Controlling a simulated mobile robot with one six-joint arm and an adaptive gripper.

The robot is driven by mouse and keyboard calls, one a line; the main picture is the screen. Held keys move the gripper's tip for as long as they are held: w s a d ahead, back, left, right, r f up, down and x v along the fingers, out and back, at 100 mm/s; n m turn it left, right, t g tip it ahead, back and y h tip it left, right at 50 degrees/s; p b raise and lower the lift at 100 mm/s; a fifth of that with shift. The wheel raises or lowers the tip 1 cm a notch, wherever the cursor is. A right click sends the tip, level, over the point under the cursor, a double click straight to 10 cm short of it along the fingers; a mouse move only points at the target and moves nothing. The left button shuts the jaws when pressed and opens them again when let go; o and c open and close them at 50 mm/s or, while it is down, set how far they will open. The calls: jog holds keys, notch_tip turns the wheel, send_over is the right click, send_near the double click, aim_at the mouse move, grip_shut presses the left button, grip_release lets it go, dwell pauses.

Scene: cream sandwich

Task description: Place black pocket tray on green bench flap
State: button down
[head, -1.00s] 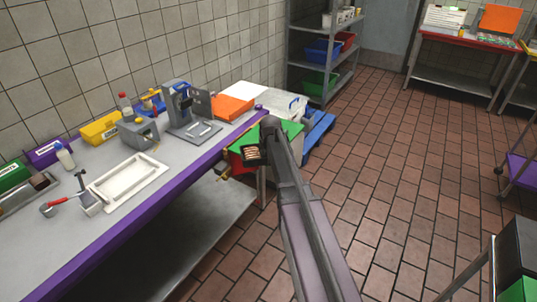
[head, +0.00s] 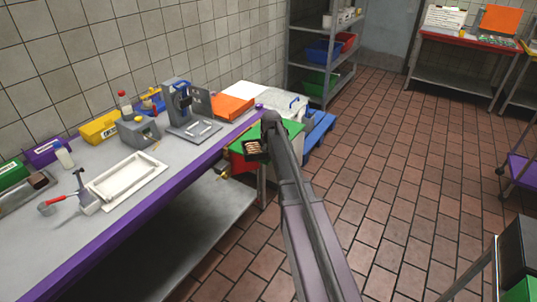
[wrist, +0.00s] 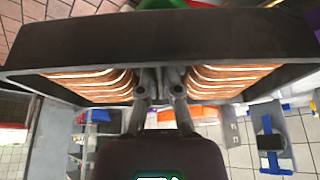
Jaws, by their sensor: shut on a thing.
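The black pocket tray (head: 251,157) shows in the head view with brown and cream striped pieces in it. My gripper (wrist: 160,88) is shut on it, gripping the middle between two groups of striped pieces. The tray also spans the upper wrist view (wrist: 60,47). The green bench flap (head: 292,128) is at the far end of the purple-edged bench. In the head view the tray overlaps the flap's near left part. I cannot tell whether they touch. My arm hides part of the flap, and the fingertips are hidden in the head view.
The bench (head: 130,217) carries a white tray (head: 122,181), a grey press (head: 177,104), an orange board (head: 232,107) and several bins. A red box-like part (head: 240,161) is below the flap. A blue pallet (head: 319,128) lies behind. The tiled floor to the right is open.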

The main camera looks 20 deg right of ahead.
jog(key=shift+f+b, duration=0.9)
jog(key=shift+f, duration=0.35)
jog(key=c, duration=0.8)
grip_release()
jog(key=p+v, duration=1.1)
jog(key=v, duration=0.1)
jog(key=shift+s, duration=0.1)
